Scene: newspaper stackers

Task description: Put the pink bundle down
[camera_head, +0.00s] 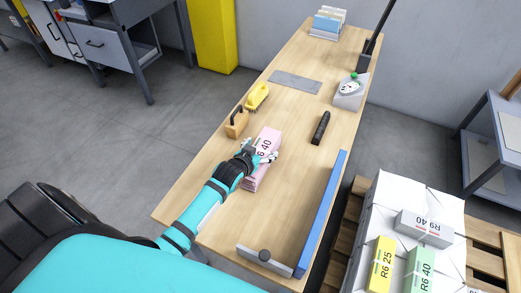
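The pink bundle (253,182), a long block with a dark printed label, is over the middle of the wooden table, lying level. I cannot tell whether it rests on the tabletop or is just above it. My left arm reaches in from the lower left, and my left gripper (265,156) is at the bundle, its fingers across the bundle's middle and hiding part of the label. Whether the fingers are closed on it is too small to tell. My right gripper is not in view.
The wooden table (220,180) carries a yellow tool (257,96), a wooden block with handle (237,122), a black bar (321,128), a scale (348,92) and a blue rail (322,215). White, yellow and green bundles lie on a pallet stack (385,215) at right. Table surface right of the pink bundle is clear.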

